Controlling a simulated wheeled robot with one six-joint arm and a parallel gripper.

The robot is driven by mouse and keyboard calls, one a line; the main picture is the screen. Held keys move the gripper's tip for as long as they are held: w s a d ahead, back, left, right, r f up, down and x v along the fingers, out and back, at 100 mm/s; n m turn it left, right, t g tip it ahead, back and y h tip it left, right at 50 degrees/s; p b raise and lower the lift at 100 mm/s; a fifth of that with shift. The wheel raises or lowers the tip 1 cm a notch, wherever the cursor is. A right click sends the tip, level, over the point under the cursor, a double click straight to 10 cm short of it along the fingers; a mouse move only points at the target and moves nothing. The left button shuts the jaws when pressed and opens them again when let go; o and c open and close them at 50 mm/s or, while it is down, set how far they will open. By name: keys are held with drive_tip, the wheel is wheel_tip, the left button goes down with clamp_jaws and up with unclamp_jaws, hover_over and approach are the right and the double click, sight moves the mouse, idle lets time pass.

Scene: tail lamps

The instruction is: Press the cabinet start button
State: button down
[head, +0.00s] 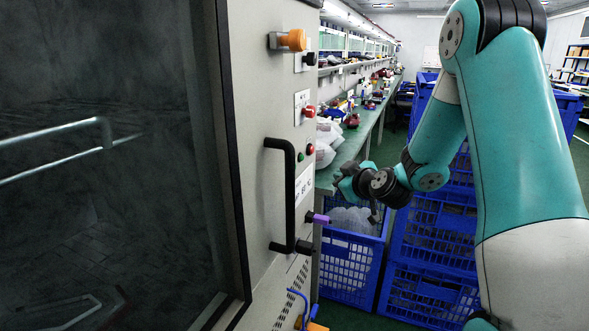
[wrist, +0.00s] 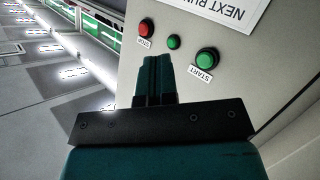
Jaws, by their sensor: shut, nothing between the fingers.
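The green start button (wrist: 207,59), with a START label under it, sits on the pale cabinet panel in the wrist view. A red stop button (wrist: 146,28) and a small green button or lamp (wrist: 174,42) are to its left. My gripper (wrist: 157,62) is shut and empty; its tips appear left of the start button and below the small green one, without visible contact. In the head view my gripper (head: 345,182) hangs to the right of the cabinet front (head: 265,110). Small red and green round controls (head: 310,149) show there, but I cannot tell which is start.
A black handle (head: 290,195), a purple knob (head: 318,218) and an orange knob (head: 292,40) stick out from the cabinet. Blue crates (head: 350,262) stand below and behind my arm. A green-topped workbench (head: 352,145) runs back along the left.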

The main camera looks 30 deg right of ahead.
drive_tip(key=w+a+p, duration=0.5)
drive_tip(key=w+p, duration=0.2)
drive_tip(key=p, duration=0.3)
drive_tip(key=shift+a, duration=0.25)
idle(1.9)
drive_tip(key=shift+w+a+p, duration=0.25)
drive_tip(key=shift+p, duration=0.05)
